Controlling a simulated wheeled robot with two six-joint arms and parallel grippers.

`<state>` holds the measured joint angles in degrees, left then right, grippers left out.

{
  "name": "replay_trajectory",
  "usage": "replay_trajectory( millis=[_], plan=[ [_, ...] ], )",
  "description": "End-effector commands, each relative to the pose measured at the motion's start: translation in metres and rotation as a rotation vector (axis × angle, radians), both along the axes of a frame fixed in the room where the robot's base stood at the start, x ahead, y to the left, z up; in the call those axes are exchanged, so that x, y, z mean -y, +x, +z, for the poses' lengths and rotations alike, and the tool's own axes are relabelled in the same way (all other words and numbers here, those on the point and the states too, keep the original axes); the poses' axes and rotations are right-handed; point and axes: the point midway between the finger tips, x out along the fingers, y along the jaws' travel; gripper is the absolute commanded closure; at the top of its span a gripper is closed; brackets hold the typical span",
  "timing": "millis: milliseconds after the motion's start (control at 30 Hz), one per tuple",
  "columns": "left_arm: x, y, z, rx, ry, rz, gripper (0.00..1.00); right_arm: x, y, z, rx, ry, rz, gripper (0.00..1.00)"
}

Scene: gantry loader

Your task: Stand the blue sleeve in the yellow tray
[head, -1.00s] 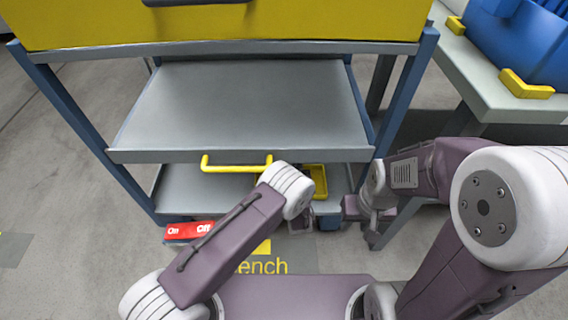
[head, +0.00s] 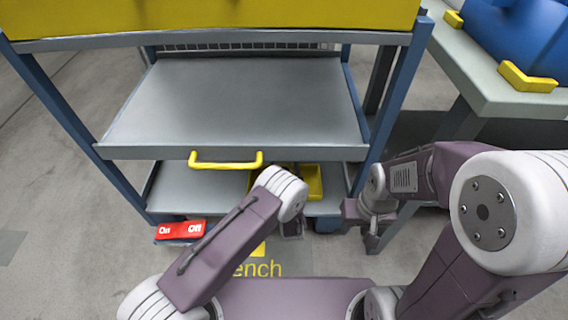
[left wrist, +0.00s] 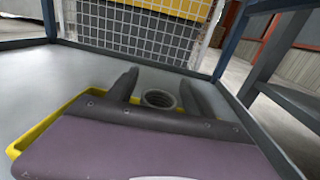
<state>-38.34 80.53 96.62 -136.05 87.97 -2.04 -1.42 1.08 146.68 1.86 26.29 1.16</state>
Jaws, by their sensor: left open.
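The yellow tray (head: 312,182) sits on the cart's low shelf, partly hidden behind my left arm in the head view. Its rim (left wrist: 42,127) also shows at the left in the left wrist view. My left gripper (left wrist: 160,77) is open, its two dark fingers apart on either side of a hollow round grey piece (left wrist: 160,99). I cannot tell whether this is the blue sleeve; no plainly blue sleeve shows. My body hides its lower part. My right gripper (head: 368,222) hangs by the cart's right leg; its jaws are unclear.
The grey middle shelf (head: 240,100) with a yellow handle (head: 226,164) overhangs the low shelf (head: 195,190). Blue posts stand at both sides. A red On/Off block (head: 180,230) is at lower left. A side table (head: 490,85) stands right. White mesh (left wrist: 140,30) closes the back.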

Motion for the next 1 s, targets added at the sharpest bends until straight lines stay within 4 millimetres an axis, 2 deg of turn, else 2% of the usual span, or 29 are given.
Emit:
replay_trajectory(
  millis=[67, 167, 400, 633, 800, 1000],
  plan=[
    [0.000, 0.000, 0.004, 0.001, 0.000, 0.000, 0.41, 0.000, 0.000, 0.003, 0.000, 0.000, 0.000, 0.64],
    [0.002, -0.011, 0.006, -0.002, 0.001, -0.002, 0.41, 0.000, 0.000, 0.011, 0.000, 0.000, 0.000, 0.64],
    [0.007, -0.064, 0.008, -0.002, 0.005, -0.006, 0.41, 0.000, 0.000, 0.039, 0.000, 0.000, 0.000, 0.64],
    [0.012, -0.108, 0.006, -0.001, 0.002, -0.004, 0.41, 0.000, 0.000, 0.055, 0.000, 0.000, 0.000, 0.64],
    [0.012, -0.119, 0.004, 0.001, 0.000, -0.001, 0.41, 0.000, 0.000, 0.057, 0.000, 0.000, 0.000, 0.64],
    [0.012, -0.120, 0.003, 0.001, 0.000, 0.000, 0.41, 0.000, 0.000, 0.056, 0.000, 0.000, 0.000, 0.64]
  ],
)
